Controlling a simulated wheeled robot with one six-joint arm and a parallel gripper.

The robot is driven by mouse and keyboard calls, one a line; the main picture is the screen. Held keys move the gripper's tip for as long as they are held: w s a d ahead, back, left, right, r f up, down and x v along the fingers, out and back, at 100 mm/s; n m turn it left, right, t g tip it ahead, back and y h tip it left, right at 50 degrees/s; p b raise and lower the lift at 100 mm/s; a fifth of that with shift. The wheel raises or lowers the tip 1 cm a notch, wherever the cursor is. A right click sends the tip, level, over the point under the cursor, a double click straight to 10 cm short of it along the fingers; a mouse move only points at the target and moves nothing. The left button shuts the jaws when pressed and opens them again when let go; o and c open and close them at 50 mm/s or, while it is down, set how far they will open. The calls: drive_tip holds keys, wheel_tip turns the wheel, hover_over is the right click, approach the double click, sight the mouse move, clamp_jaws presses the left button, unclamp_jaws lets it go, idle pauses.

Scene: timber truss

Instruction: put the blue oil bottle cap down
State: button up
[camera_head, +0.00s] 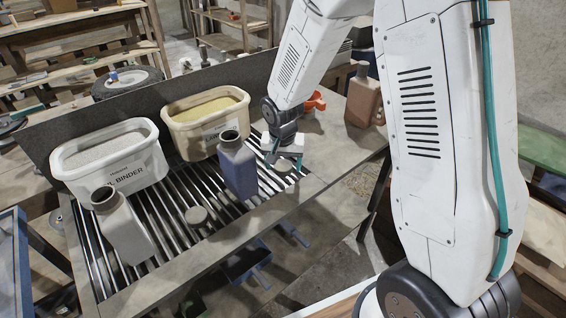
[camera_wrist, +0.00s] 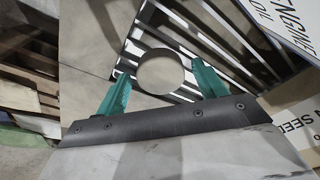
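The blue oil bottle (camera_head: 240,170) stands upright on the slatted rack with its mouth open and uncapped. A round grey cap (camera_head: 283,166) lies just right of it, below my gripper (camera_head: 284,152). In the wrist view, this cap (camera_wrist: 161,72) shows as a pale disc with a dark rim over the slats and the plain metal beside them. The green fingers of my gripper (camera_wrist: 163,86) are spread on either side of it, with a small gap visible at each side. The cap's exact height relative to the fingertips is hard to tell.
Another round cap (camera_head: 197,215) lies on the slatted rack (camera_head: 172,232). A grey uncapped bottle (camera_head: 126,228) stands at its left. A brown bottle (camera_head: 362,98) stands at the right end.

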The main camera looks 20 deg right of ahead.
sight(282, 169)
drive_tip(key=s+r+n, duration=0.1)
drive_tip(key=s+r, duration=0.3)
drive_tip(key=r, duration=0.5)
drive_tip(key=s+r, duration=0.4)
drive_tip(key=r, duration=0.6)
drive_tip(key=s+d+r+n, duration=0.1)
drive_tip(key=s+r+n, duration=0.1)
drive_tip(key=s, duration=0.9)
drive_tip(key=s+d+r+n, duration=0.1)
drive_tip(key=s+r, duration=0.3)
drive_tip(key=s, duration=0.7)
drive_tip(key=shift+s+d+r+n+y, duration=0.15)
drive_tip(key=shift+d+n+y, duration=0.25)
drive_tip(key=shift+n, duration=0.3)
